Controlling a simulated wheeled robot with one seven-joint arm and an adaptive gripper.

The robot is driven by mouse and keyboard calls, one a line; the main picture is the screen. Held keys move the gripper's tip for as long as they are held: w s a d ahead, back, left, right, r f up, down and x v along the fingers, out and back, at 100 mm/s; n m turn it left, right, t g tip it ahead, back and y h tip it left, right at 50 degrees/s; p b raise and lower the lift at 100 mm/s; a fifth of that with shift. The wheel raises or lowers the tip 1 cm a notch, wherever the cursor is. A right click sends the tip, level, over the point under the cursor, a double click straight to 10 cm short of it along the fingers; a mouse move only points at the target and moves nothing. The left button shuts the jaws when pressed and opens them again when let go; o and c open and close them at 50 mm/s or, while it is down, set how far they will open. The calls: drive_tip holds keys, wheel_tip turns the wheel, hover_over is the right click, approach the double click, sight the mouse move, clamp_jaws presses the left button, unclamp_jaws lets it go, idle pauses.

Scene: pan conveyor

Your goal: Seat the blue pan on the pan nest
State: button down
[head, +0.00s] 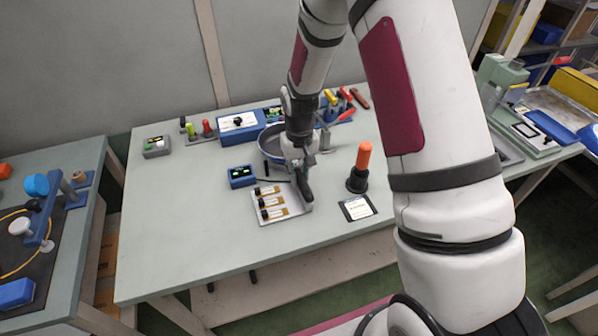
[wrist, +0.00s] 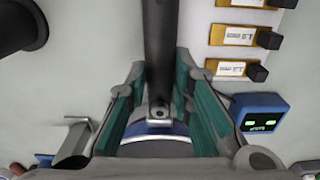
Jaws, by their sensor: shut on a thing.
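The blue pan (head: 266,149) is near the back middle of the table, partly hidden behind my arm and gripper in the head view. Its blue rim also shows at the bottom of the wrist view (wrist: 158,129). Its dark handle (wrist: 159,45) runs up the middle of the wrist view and points to the table's front in the head view (head: 305,188). My gripper (head: 300,165) is shut on the handle near the pan's rim, with a teal pad on each side. I cannot make out the pan nest, or whether the pan touches anything below.
An orange-topped tool (head: 362,160) stands upright to the right. The table's left front is clear.

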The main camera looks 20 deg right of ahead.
drive_tip(key=shift+f, duration=0.35)
drive_tip(key=c, duration=1.3)
unclamp_jaws()
drive_tip(key=shift+f, duration=0.1)
wheel_tip(320, 180, up, 12)
drive_tip(key=shift+s+r, duration=0.1)
drive_tip(key=s+r+t, duration=0.3)
drive_tip(key=s+r, duration=1.4)
drive_tip(key=r, duration=0.3)
drive_tip(key=shift+t, duration=0.9)
drive_tip(key=s, duration=0.6)
drive_tip(key=s+r, duration=0.1)
drive_tip(key=s, duration=0.2)
drive_tip(key=shift+d, duration=0.1)
